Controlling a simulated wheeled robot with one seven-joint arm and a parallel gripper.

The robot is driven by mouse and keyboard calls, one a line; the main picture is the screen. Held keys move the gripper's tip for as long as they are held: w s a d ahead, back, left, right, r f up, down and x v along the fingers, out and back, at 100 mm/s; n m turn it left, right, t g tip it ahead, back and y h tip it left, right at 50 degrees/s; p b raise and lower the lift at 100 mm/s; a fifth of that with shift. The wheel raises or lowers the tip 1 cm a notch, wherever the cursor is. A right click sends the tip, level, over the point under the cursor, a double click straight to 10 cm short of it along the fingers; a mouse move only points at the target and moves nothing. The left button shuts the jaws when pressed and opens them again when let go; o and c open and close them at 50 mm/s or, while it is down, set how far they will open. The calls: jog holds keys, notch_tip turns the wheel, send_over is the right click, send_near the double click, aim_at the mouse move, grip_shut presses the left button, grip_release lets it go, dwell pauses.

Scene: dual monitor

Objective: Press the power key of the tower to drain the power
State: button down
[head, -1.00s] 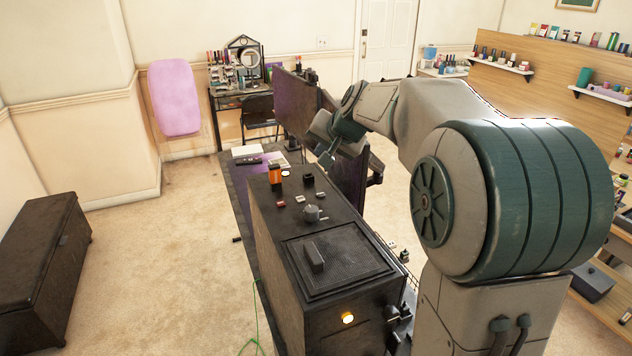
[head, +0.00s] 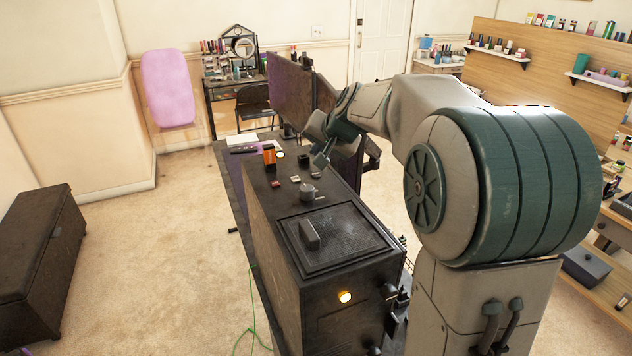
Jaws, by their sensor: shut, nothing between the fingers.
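The black tower (head: 272,262) stands upright in the middle of the head view, with a mesh panel (head: 350,262) on its top. A round yellow-lit button (head: 345,297) glows on its near face. I cannot read any label on it. My gripper (head: 319,162) is shut and empty, pointing down over the far end of the tower's top. It is well away from the lit button. Whether its tips touch anything is too small to tell.
An orange-and-black can (head: 269,159), a black cube (head: 304,161), a grey knob (head: 307,192) and small keys are on the tower's top. Monitors (head: 293,95) stand behind. A dark chest (head: 35,255) is at left.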

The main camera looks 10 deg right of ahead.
aim_at(318, 176)
jog(key=shift+f+b, duration=1.2)
jog(key=shift+f, duration=0.5)
jog(key=shift+f, duration=0.1)
dwell(0.6)
jog(key=shift+f+b, duration=0.3)
jog(key=shift+b, duration=0.2)
jog(key=shift+f+b, duration=0.4)
jog(key=shift+b, duration=0.05)
dwell(0.5)
jog(key=shift+r, duration=0.1)
jog(key=shift+r+p, duration=0.5)
jog(key=shift+r, duration=0.2)
jog(key=shift+r, duration=0.1)
notch_tip(318, 176, up, 5)
jog(key=p, duration=0.3)
jog(key=shift+p, duration=0.35)
